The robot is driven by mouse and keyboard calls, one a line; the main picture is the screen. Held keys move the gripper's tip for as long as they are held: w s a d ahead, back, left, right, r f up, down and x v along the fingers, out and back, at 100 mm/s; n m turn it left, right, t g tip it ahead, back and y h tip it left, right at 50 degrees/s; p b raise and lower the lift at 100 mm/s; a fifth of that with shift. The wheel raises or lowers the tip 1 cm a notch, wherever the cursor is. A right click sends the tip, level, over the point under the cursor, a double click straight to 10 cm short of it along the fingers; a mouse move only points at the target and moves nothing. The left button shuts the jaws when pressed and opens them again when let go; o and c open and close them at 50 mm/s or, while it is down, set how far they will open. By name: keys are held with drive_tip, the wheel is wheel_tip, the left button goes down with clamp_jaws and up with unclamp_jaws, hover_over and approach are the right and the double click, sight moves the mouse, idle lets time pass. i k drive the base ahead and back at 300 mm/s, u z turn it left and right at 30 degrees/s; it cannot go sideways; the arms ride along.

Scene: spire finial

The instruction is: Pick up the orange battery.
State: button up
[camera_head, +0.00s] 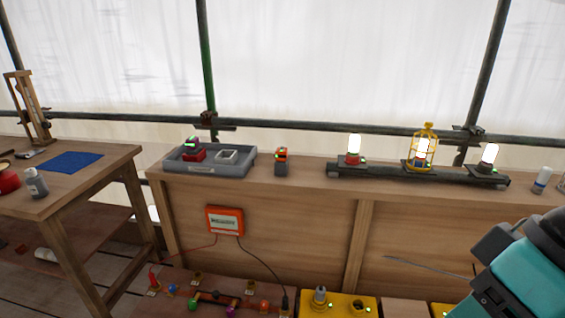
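A small block with an orange upper part and a dark grey lower part, which looks like the orange battery (281,162), stands upright on the wooden bench top (315,172), just right of the grey tray. A small green light shows on it. Nothing touches it. My teal and dark arm enters at the lower right, well away from the block. My gripper's fingers are not in view.
The grey tray (178,164) holds a red-and-dark block (193,153) and a pale square piece (226,156). A dark rail (380,173) carries lit lamps, one inside a yellow cage (433,137). An orange box (225,220) hangs on the bench front. Scaffold poles run behind.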

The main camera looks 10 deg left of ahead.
sight(281, 164)
drive_tip(key=k, duration=0.65)
drive_tip(key=u, duration=0.6)
drive_tip(key=i, duration=0.55)
drive_tip(key=u, duration=0.85)
drive_tip(key=i, duration=1.4)
drive_tip(key=z, duration=1)
drive_tip(key=i, duration=0.35)
drive_tip(key=z, duration=0.45)
